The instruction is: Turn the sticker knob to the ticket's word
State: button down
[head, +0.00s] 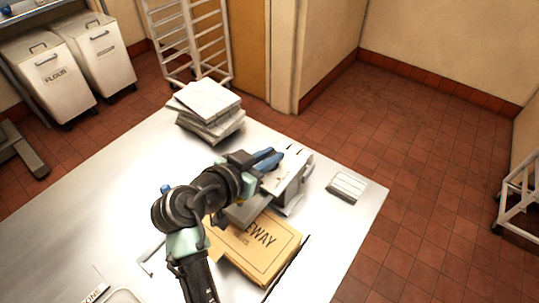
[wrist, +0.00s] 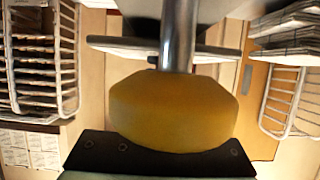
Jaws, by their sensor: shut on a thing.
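A pale metal box-shaped machine (head: 293,183) stands on the table near its far right side. My gripper (head: 268,160) reaches it from the left, with blue parts at its end against the machine's upper side. In the wrist view a yellow-brown rounded knob (wrist: 172,112) on a metal shaft (wrist: 179,38) fills the middle, close to the camera. My gripper is shut on this knob. The knob is hidden behind my gripper in the head view. No word or pointer on the knob can be read. A small pale card or pad (head: 347,185) lies right of the machine; its print is unreadable.
A cardboard box (head: 255,247) with printing ending in "EWAY" lies in front of the machine. A stack of white flat packs (head: 209,108) stands at the table's back. Flour bins (head: 49,75) and a rack (head: 188,40) stand beyond. The table's left middle is clear.

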jog(key=c, duration=0.9)
grip_release()
jog(key=shift+o, duration=0.2)
jog(key=b+v, duration=0.2)
jog(key=v, duration=1.1)
